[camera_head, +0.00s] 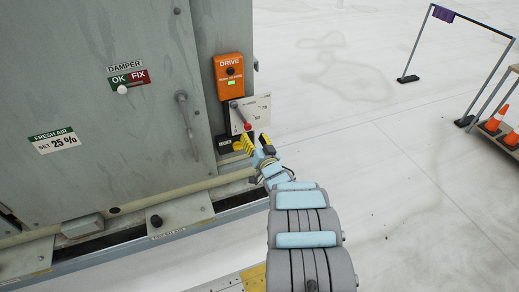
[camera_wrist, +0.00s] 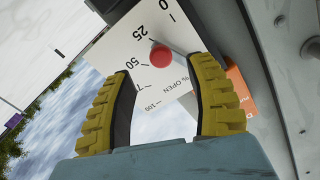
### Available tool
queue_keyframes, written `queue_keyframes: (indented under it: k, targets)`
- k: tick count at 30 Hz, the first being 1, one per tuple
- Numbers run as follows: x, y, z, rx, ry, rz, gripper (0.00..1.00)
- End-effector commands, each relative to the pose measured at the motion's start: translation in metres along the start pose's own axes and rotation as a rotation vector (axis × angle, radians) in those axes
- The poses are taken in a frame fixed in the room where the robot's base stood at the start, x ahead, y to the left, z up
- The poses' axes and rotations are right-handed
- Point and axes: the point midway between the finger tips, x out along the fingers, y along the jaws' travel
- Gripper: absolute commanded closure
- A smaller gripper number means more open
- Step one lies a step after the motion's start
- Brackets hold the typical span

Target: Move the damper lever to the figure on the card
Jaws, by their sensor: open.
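The damper lever has a red knob (camera_head: 248,126) on a grey rod, over a white scale plate (camera_head: 263,108) at the cooler's corner. In the wrist view the plate (camera_wrist: 112,52) shows 0, 25, 50, a partly hidden 7-figure, 100 and "% OPEN". The red knob (camera_wrist: 161,57) there appears between the 25 and 50 marks. My gripper (camera_head: 257,143) is open just below the knob. In the wrist view the knob lies between and slightly beyond its fingertips (camera_wrist: 161,68); no contact is clear.
A DAMPER OK/FIX sign (camera_head: 129,79) with a white knob under OK and a door handle (camera_head: 187,124) are on the wall. The roof to the right is clear up to a rail and a cone shelf.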

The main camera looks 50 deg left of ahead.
Motion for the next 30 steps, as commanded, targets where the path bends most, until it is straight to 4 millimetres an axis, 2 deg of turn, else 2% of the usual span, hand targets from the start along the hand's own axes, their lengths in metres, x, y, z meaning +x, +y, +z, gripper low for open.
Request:
queue_keyframes:
  k: [22, 30]
  targets:
    - [-0.046, 0.000, -0.001, 0.001, 0.003, -0.002, 0.44]
    - [-0.056, -0.001, 0.001, 0.002, 0.001, -0.003, 0.44]
